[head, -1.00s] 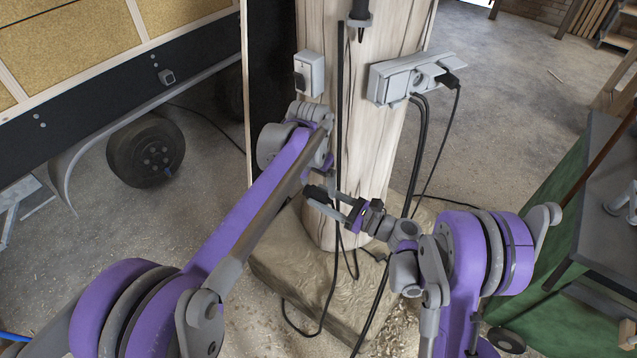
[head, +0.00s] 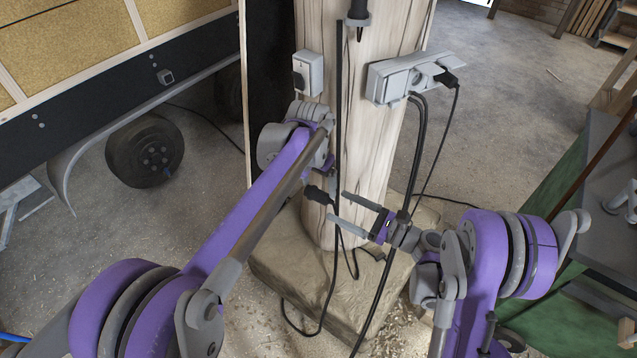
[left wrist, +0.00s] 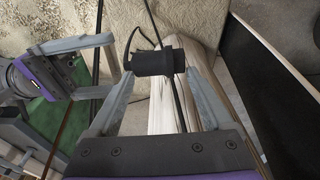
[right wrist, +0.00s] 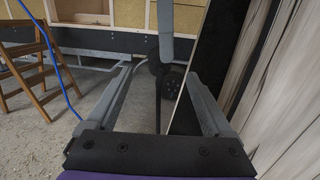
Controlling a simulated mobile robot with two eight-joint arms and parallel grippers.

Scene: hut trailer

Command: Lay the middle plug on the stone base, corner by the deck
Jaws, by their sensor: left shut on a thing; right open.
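A black plug (head: 318,195) with a dark cable is in front of the wooden post, above the stone base (head: 300,268). My left gripper (left wrist: 160,72) is shut on this plug, which lies crosswise between its fingertips in the left wrist view (left wrist: 155,63). In the head view, my left arm hides most of that grip. My right gripper (head: 338,206) is open and empty, to the right of the plug and apart from it. Its spread fingers also show in the right wrist view (right wrist: 160,78). The stone base is under the post, with cables running over it.
The wooden post (head: 372,150) carries a socket box (head: 309,73) and a power strip (head: 400,80) with a plug in it. Several dark cables hang down past my right gripper. A trailer wheel (head: 145,152) stands at left and a green bench (head: 560,215) at right.

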